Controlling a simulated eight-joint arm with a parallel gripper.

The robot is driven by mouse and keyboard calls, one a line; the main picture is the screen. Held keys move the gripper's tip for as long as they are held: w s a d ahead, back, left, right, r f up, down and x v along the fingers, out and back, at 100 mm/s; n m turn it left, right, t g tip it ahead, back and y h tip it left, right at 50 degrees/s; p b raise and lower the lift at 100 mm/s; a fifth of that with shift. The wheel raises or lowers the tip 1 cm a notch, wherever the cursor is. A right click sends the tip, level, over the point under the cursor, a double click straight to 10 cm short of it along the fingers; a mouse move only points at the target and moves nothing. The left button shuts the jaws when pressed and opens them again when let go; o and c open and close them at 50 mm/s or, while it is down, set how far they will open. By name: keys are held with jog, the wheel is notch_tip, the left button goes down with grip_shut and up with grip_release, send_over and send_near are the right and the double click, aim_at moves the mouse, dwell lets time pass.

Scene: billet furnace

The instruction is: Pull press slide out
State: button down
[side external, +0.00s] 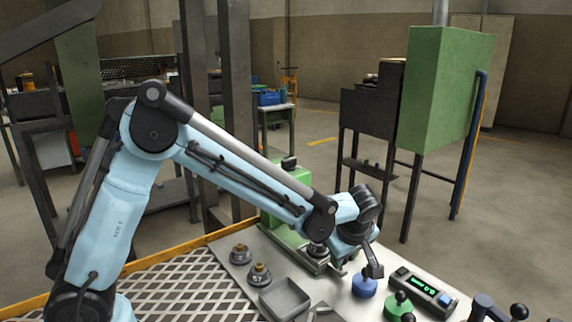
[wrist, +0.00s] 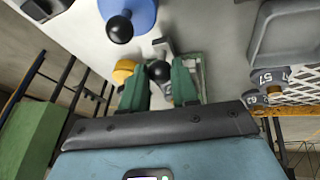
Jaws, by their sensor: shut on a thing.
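The green press (side external: 284,218) stands at the back of the light worktop in the side external view. A metal slide plate (side external: 313,266) lies at its foot, partly hidden by my arm. In the wrist view, my gripper (wrist: 160,70) has its two green fingers close around a black ball knob (wrist: 159,72), shut on it. A pale metal rail or frame (wrist: 190,58) shows behind the fingers. A yellow round part (wrist: 123,70) sits just left of the left finger. In the side external view my fingertips are mostly hidden behind my wrist.
A blue base with a black knob (side external: 364,286) stands close to my gripper. A display box (side external: 424,292) and a green knob (side external: 397,305) are to the right. A grey tray (side external: 271,303) and two numbered pucks (side external: 260,277) lie left, beside a metal grating (side external: 185,285).

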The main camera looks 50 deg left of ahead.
jog(key=shift+d, duration=0.35)
jog(key=c, duration=1.2)
grip_release()
jog(key=o, duration=0.3)
jog(key=shift+a, duration=0.1)
jog(key=shift+o, duration=0.2)
jog(key=v, duration=1.2)
jog(key=shift+s, duration=0.15)
jog(key=s+a+f+m+t+h, duration=0.1)
jog(key=s+a+m+t+h, duration=0.1)
jog(key=s+a+m, duration=0.2)
jog(key=s+a+f+m+t+h, duration=0.1)
jog(key=s+a+m+t+h, duration=0.1)
jog(key=s+a+m, duration=0.3)
jog(key=s+m, duration=0.4)
jog(key=m, duration=0.3)
jog(key=shift+s+f, duration=0.2)
